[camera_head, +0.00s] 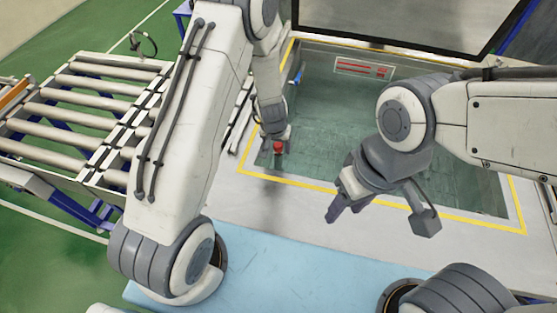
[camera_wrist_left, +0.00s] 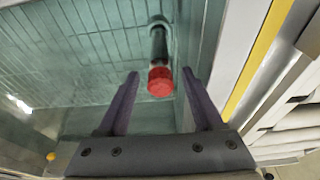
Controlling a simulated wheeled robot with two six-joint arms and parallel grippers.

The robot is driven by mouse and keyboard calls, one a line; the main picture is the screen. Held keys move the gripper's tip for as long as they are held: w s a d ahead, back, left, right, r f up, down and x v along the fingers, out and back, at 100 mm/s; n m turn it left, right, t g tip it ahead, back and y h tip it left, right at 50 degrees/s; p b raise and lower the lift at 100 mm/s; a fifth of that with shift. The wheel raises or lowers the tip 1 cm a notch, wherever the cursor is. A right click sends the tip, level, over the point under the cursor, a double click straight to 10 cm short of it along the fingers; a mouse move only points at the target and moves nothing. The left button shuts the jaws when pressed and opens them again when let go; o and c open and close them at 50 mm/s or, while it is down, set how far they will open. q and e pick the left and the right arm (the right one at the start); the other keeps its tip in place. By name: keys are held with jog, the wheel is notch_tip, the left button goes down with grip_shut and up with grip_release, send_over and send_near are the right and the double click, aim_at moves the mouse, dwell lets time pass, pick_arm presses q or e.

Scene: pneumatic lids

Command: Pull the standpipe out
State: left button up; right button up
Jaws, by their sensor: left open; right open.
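The standpipe shows in the left wrist view as a dark upright pipe (camera_wrist_left: 159,46) with a red top (camera_wrist_left: 160,82), inside the tiled, water-filled tank. Its red top also shows in the head view (camera_head: 278,147), near the tank's near left corner. My left gripper (camera_head: 275,143) is at the red top. In the wrist view its two dark fingers (camera_wrist_left: 160,74) are open, one on each side of the red top, with gaps on both sides. My right gripper (camera_head: 380,220) is open and empty above the tank's near edge. The pipe's lower end is unclear.
A yellow line (camera_head: 310,181) borders the tank opening (camera_head: 340,120). A roller conveyor (camera_head: 90,100) stands at the left. A sign with red lettering (camera_head: 364,68) is on the tank's far wall. A light blue surface (camera_head: 290,265) lies in front of the tank.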

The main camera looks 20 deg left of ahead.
pick_arm(q)
grip_shut()
jog(key=shift+r, duration=0.25)
jog(key=shift+w+p+v, duration=0.25)
jog(key=shift+p+v, duration=0.8)
jog(key=shift+p, duration=0.15)
jog(key=shift+w+p+v, duration=0.25)
jog(key=shift+p+v, duration=0.8)
jog(key=shift+p, duration=0.15)
jog(key=shift+r, duration=0.25)
jog(key=shift+w+p+v, duration=0.2)
jog(key=shift+p+v, duration=0.6)
jog(key=shift+p, duration=0.1)
jog(key=shift+w+p+v, duration=0.2)
jog(key=shift+p+v, duration=0.55)
jog(key=shift+p, duration=0.1)
jog(key=shift+w+p+v, duration=0.15)
jog(key=shift+p+v, duration=0.65)
jog(key=shift+p, duration=0.1)
jog(key=shift+w, duration=0.1)
